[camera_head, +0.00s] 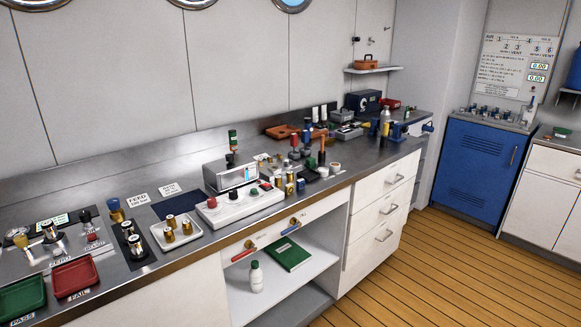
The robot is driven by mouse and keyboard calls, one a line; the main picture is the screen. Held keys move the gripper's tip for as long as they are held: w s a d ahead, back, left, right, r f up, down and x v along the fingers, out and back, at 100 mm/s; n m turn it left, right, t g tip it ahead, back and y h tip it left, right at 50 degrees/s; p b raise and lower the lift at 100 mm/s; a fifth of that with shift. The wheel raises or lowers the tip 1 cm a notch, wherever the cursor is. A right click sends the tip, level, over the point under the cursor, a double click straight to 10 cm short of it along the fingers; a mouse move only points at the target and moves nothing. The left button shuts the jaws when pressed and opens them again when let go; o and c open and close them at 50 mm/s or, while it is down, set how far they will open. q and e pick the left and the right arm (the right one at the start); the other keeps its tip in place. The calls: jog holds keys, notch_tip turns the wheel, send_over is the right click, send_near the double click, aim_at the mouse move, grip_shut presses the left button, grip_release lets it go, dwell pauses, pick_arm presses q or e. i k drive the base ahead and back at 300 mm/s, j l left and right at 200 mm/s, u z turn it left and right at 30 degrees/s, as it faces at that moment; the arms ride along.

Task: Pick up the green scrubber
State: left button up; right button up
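A small green item lies on the counter at the far right (561,135). It may be the green scrubber, but it is too small to tell. Neither of my grippers shows in the head view.
A long steel bench (345,185) crosses the view, crowded with small fittings, trays and tools. A green tray (22,298) and a red tray (75,277) sit at its near left. A green book (289,254) and a white bottle (256,279) are on the shelf below. The wooden floor (450,270) is clear.

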aim_at(310, 162)
jog(key=i+l+u, duration=0.1)
jog(key=u, duration=0.35)
jog(key=i+l+u, duration=0.2)
jog(key=u, duration=0.25)
jog(key=i, duration=0.05)
